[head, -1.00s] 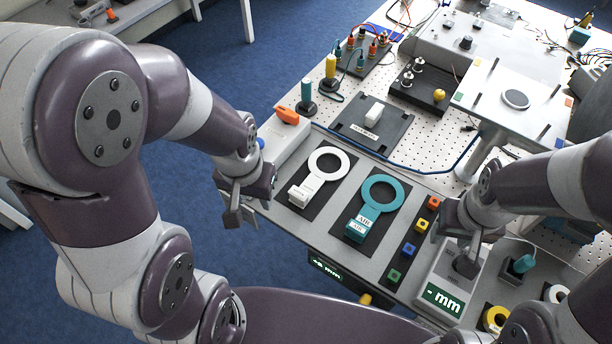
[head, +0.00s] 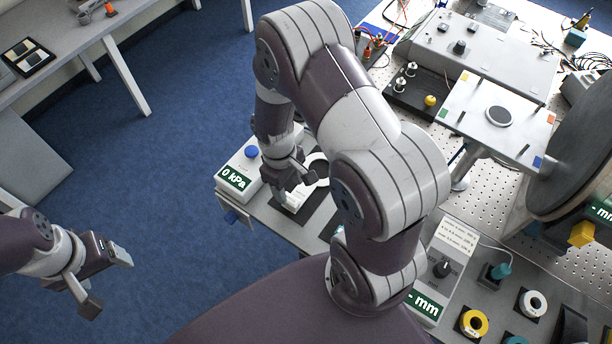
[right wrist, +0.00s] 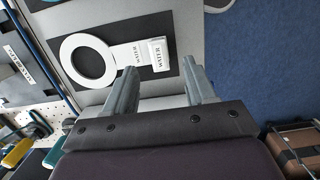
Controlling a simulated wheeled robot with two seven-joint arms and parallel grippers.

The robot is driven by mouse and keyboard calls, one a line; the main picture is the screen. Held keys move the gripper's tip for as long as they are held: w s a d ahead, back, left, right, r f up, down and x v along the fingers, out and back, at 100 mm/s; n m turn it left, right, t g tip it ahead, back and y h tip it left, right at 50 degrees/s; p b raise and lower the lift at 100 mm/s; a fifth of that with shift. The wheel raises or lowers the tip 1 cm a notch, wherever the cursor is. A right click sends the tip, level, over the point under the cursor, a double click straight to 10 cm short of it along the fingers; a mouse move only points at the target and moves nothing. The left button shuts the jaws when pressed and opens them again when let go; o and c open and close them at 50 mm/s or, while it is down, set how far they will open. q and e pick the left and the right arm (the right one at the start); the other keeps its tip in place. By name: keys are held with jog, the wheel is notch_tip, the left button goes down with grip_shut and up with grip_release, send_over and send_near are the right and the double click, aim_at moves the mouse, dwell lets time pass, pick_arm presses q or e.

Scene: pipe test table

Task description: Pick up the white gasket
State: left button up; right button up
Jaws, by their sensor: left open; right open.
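The white gasket (right wrist: 113,51) is a flat ring with a tab, lying on a black mat (right wrist: 73,91) in the right wrist view. The tab and a raised white block on it carry printed labels. In the head view the gasket (head: 294,199) is partly hidden by my right arm and gripper. My right gripper (head: 293,186) is open and empty above the tab end; in its wrist view the two fingers (right wrist: 160,88) are spread, with the block just beyond them. My left gripper (head: 105,282) is open and empty over the blue floor, clear of the table.
A box with a kPa display (head: 236,178) stands beside the gasket's mat. My right arm hides much of the table's middle, including the teal gasket. A mm display unit (head: 425,305), a yellow ring (head: 473,323) and a small white ring (head: 533,303) are at the right front.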

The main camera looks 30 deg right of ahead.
aim_at(290, 199)
notch_tip(290, 199, down, 2)
jog(key=shift+s+d+f, duration=0.1)
jog(key=shift+d+f, duration=0.05)
notch_tip(290, 199, down, 5)
jog(key=shift+f+p, duration=0.15)
jog(key=shift+p, duration=0.8)
grip_shut()
